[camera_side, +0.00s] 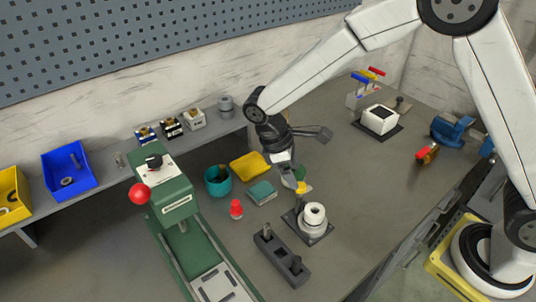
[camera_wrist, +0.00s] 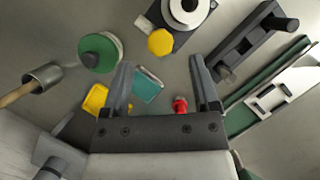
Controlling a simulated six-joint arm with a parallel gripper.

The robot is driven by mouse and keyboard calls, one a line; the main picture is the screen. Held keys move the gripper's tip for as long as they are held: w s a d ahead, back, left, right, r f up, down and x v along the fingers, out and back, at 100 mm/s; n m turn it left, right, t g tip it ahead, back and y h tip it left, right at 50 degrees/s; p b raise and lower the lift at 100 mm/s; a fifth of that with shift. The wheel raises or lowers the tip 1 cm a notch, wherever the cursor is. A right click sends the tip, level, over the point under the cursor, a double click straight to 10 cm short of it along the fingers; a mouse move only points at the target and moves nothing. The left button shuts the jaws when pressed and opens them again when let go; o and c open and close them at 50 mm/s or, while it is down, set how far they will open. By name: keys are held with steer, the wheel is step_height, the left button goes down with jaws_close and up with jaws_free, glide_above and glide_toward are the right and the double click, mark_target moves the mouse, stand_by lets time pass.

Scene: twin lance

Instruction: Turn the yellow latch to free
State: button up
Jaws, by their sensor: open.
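The yellow latch (camera_side: 304,188) sits at the edge of a white round fixture (camera_side: 314,216) on a dark square plate. In the wrist view the latch (camera_wrist: 161,42) is a yellow, roughly six-sided piece beside the white ring (camera_wrist: 186,10), just beyond and between my fingertips. My gripper (camera_side: 292,182) points down just behind the fixture, close to the latch. In the wrist view my gripper (camera_wrist: 158,62) has its two fingers wide apart with nothing held between them. I cannot tell whether a finger touches the latch.
A dark block with pegs (camera_side: 280,256) lies in front of the fixture. A red bottle (camera_side: 236,209), teal box (camera_side: 262,192) and teal cup (camera_side: 217,181) stand left. The green machine (camera_side: 178,208) is farther left. A green disc (camera_wrist: 100,52) is near my gripper.

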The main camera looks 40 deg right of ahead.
steer(key=v, duration=0.4)
steer(key=shift+d, duration=0.1)
stand_by(0.3)
steer(key=s+d+m+t+y, duration=0.3)
steer(key=s+d+m+t, duration=0.2)
steer(key=s+d+m, duration=0.4)
steer(key=s+d+f, duration=0.1)
steer(key=s+d, duration=0.1)
steer(key=d, duration=0.1)
steer(key=shift+s+d+t, duration=0.25)
steer(key=shift+s+t, duration=0.15)
